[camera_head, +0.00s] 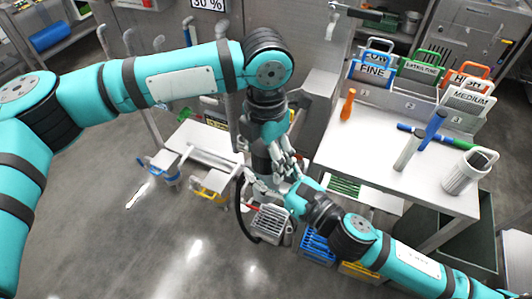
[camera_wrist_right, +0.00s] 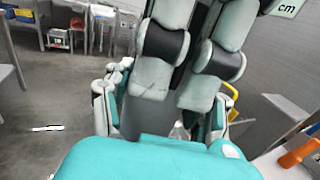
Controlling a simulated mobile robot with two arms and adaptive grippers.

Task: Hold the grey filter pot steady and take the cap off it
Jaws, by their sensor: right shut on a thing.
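In the head view a dark grey, upright cylinder (camera_head: 260,155), which looks like the grey filter pot, stands among my two grippers. The fingers hide much of it, and I cannot make out its cap. My left gripper (camera_head: 283,160) comes down from above, its fingers close beside the cylinder; I cannot tell whether they grip. My right gripper (camera_head: 262,188) reaches in from the lower right and is shut on what looks like the pot. In the right wrist view the dark grey body (camera_wrist_right: 133,105) shows between its fingers, with my left gripper's fingers (camera_wrist_right: 182,92) hanging down in front.
A grey slotted basket (camera_head: 268,224) is just below the grippers, with a dark hose (camera_head: 240,212) to its left. A white table (camera_head: 375,140) at right bears a grey jug (camera_head: 468,172), an orange-handled tool (camera_head: 347,104) and labelled racks. Floor (camera_head: 150,230) is free at left.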

